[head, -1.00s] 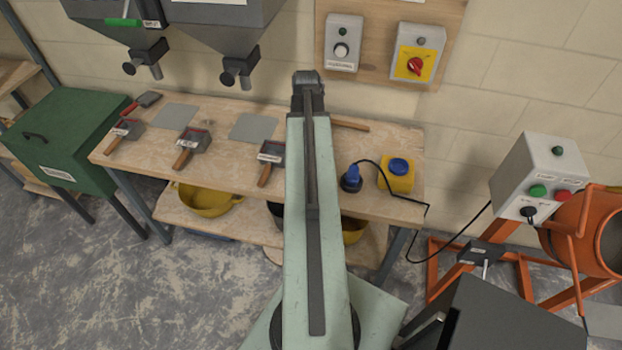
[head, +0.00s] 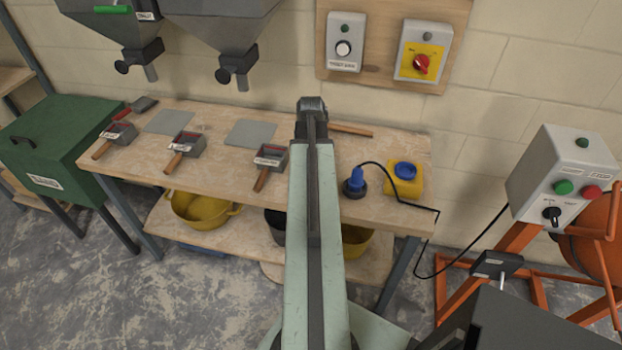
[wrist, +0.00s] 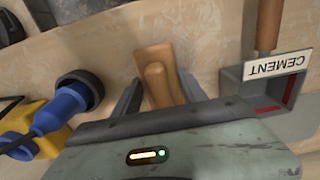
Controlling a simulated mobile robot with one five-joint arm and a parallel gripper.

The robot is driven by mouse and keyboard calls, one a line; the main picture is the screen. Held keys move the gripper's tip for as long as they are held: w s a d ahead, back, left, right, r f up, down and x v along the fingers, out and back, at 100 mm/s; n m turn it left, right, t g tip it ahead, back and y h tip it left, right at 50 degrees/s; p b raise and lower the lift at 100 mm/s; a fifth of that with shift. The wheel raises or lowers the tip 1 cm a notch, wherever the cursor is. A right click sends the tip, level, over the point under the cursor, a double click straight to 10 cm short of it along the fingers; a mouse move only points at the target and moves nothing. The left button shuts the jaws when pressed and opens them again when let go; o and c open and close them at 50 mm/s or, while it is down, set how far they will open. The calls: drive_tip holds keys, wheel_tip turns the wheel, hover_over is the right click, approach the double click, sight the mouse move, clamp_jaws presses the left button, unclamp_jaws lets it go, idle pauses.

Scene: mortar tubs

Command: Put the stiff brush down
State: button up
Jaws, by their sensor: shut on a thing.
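In the wrist view a tan wooden piece (wrist: 157,84), which I take for the stiff brush, sits between the fingers of my gripper (wrist: 158,95). The gripper is shut on it. Its bristles are hidden. I cannot tell whether it touches the wooden bench (head: 225,192) or hangs above it. In the head view my arm hides the gripper and the brush.
The scoop labelled cement (wrist: 281,82) lies close on the right in the wrist view. A blue plug (wrist: 62,108) and a yellow block (head: 404,181) are on the other side. Grey plates (head: 250,132) lie farther back. A wooden stick (head: 352,130) lies at the back.

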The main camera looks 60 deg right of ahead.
drive_tip(key=shift+r, duration=0.1)
drive_tip(key=o, duration=1.4)
drive_tip(key=shift+f, duration=0.2)
drive_tip(key=shift+r, duration=0.1)
wheel_tip(320, 180, up, 12)
drive_tip(key=p, duration=1.2)
drive_tip(key=shift+r, duration=0.15)
